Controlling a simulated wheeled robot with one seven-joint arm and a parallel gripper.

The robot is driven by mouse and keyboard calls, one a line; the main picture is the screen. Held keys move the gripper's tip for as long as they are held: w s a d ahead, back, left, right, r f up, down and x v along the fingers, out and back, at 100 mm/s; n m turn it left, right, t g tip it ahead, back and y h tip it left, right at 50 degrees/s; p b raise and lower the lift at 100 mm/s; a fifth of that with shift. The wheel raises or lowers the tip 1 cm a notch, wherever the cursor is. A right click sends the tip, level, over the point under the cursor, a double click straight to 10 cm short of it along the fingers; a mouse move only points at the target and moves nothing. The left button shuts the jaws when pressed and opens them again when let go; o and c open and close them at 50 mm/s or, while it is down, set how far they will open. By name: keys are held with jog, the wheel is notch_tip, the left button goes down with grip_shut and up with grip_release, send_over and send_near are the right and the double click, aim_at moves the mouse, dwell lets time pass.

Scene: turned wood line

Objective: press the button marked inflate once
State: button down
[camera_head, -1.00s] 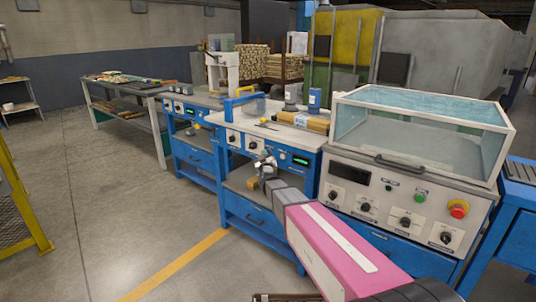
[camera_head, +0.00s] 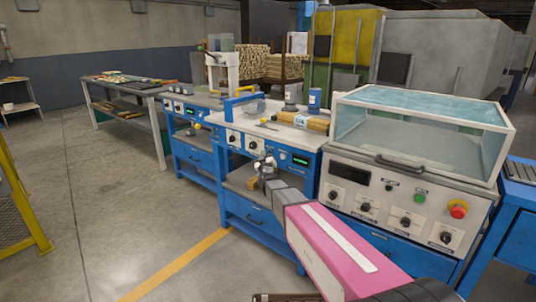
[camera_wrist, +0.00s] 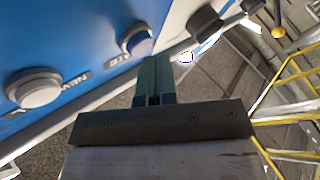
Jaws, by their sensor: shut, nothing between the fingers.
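My gripper (camera_head: 267,163) is at the front panel (camera_head: 238,139) of the middle blue bench, right of its dark round controls. In the wrist view its dark green fingers (camera_wrist: 153,82) are together with nothing between them. Their tips point along the blue panel (camera_wrist: 70,35). The nearer button (camera_wrist: 36,88) is at left, and the other button (camera_wrist: 135,40) is just left of the fingertips. Their labels are slanted and partly cut off, so I cannot tell which one is marked inflate. I cannot tell whether the fingers touch the panel.
A green display (camera_head: 300,160) is right of my gripper on the same panel. A machine with a clear cover (camera_head: 420,140) stands at right, with a red emergency knob (camera_head: 458,209). A yellow rail (camera_head: 20,205) stands at left. The floor between is clear.

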jog(key=shift+s+a, duration=0.25)
jog(key=shift+s, duration=0.1)
jog(key=shift+s+a, duration=0.1)
jog(key=s+a, duration=0.1)
jog(key=s, duration=0.1)
jog(key=s+a, duration=0.1)
jog(key=a, duration=0.1)
jog(key=shift+s, duration=0.35)
jog(key=shift+d, duration=0.1)
dwell(0.5)
jog(key=s+d+f+m+g, duration=0.2)
jog(key=s+d+f+g, duration=1.05)
jog(key=d+f, duration=0.2)
jog(key=s+d+f+m+g, duration=0.1)
jog(key=s+d+g, duration=0.2)
jog(key=s, duration=0.3)
jog(key=s+d+f+m+g+h, duration=0.1)
jog(key=s+d+f+m+g, duration=0.1)
jog(key=s, duration=0.5)
jog(key=s+d+f+m+g, duration=0.1)
jog(key=s+d+f+g, duration=0.1)
jog(key=s+d+g, duration=0.2)
jog(key=shift+s+d+m+h, duration=0.3)
jog(key=shift+s+d+h, duration=0.15)
jog(key=shift+s, duration=0.8)
